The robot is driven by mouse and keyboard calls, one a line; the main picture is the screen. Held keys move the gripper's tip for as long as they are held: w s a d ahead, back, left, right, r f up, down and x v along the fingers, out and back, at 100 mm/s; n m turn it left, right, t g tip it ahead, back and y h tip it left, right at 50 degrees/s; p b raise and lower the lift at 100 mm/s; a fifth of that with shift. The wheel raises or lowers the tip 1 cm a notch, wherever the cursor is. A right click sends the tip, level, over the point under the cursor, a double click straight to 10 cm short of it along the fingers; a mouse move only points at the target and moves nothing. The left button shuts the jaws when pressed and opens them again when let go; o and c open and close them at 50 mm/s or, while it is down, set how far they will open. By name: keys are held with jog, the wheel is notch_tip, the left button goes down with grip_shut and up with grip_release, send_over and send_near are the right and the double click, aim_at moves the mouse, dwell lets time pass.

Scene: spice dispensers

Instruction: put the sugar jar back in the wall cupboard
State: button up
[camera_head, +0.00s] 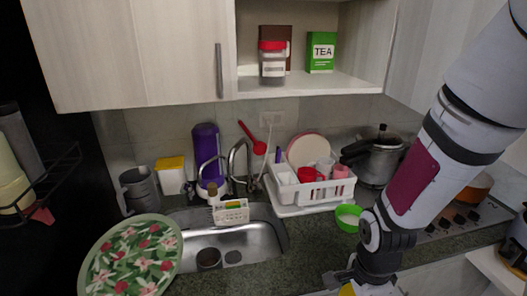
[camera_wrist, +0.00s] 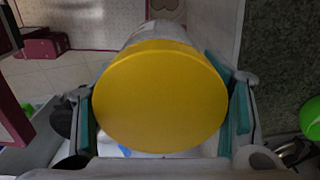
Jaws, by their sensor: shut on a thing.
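A jar with a yellow lid (camera_wrist: 160,98) fills the middle of the wrist view; I take it as the sugar jar, but no label shows. My gripper (camera_wrist: 162,118) is shut on it, with a teal pad on either side. In the head view my gripper (camera_head: 352,279) is low at the bottom edge, in front of the counter, and only a bit of the yellow lid (camera_head: 347,290) shows. The wall cupboard (camera_head: 345,82) has an open shelf, high above my gripper. A red-lidded jar (camera_head: 272,66) and a green TEA box (camera_head: 321,52) stand on it.
A closed cupboard door (camera_head: 140,60) is left of the open shelf. Below are a dish rack (camera_head: 310,190), a pressure cooker (camera_head: 378,160), a green bowl (camera_head: 347,218) and the sink (camera_head: 240,245). The shelf has free room right of the TEA box.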

jog(key=shift+s, duration=0.25)
jog(key=shift+w, duration=0.15)
jog(key=shift+w+n, duration=0.6)
jog(key=shift+w, duration=0.3)
jog(key=w+f+n, duration=0.1)
jog(key=w+n, duration=1.5)
jog(key=w, duration=0.7)
jog(key=shift+w+f+b, duration=0.2)
jog(key=shift+w+b, duration=0.15)
